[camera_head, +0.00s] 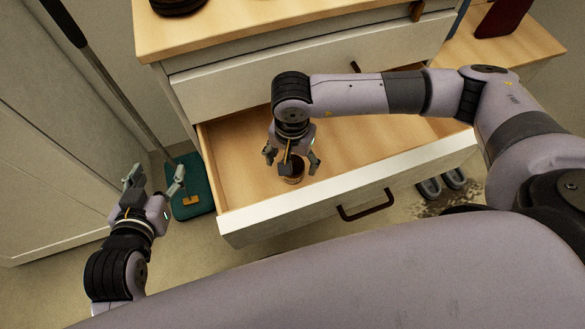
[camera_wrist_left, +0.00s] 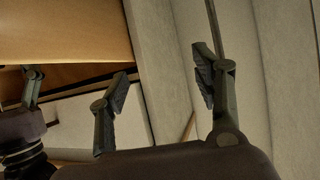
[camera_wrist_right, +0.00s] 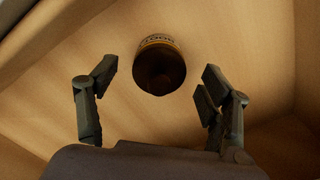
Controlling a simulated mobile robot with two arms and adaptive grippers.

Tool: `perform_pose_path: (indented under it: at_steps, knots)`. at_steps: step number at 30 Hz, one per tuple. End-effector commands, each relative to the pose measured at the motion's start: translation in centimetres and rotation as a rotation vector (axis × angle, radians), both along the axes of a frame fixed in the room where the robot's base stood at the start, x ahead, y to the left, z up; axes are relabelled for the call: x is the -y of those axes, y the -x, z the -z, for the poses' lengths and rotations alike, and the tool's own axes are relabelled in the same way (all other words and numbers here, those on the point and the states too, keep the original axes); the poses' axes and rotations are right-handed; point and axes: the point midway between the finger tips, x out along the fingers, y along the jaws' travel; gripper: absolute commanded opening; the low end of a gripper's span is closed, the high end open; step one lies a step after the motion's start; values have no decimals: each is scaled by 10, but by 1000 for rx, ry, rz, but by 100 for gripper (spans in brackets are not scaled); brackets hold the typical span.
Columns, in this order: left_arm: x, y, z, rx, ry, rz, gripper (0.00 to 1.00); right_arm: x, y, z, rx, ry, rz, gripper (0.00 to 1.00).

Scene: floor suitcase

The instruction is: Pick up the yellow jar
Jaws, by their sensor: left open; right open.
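The jar (camera_head: 293,173) stands inside the open drawer near its left end. It has a dark top and a yellowish label band. My right gripper (camera_head: 291,160) is open above it, its fingers on either side in the picture. The right wrist view shows the jar (camera_wrist_right: 160,68) from above, between and beyond the open fingertips; the fingers do not appear to touch it. My left gripper (camera_head: 153,181) is open and empty, left of the drawer and away from the jar.
The open drawer (camera_head: 300,215) has a white front with a dark handle (camera_head: 366,206). A closed drawer (camera_head: 260,82) is above it. A teal dustpan (camera_head: 192,183) with a long handle stands at the left.

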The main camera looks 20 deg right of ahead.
Motion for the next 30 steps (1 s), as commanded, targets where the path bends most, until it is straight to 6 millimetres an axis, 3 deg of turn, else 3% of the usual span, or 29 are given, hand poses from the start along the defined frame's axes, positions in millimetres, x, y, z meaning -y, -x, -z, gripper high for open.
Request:
perform_pose_path:
  at_steps: [3,9,18,30]
  knots:
    - [6,-12,-15,108,26,8,60,2,-1,19,-3,2,1,73]
    - [12,-23,-39,235,56,16,60,2,-1,37,-1,2,0,73]
    - [13,-24,-44,257,61,17,60,2,-1,39,-1,1,0,73]
    - [12,-24,-44,257,61,16,60,2,-2,39,-1,1,0,46]
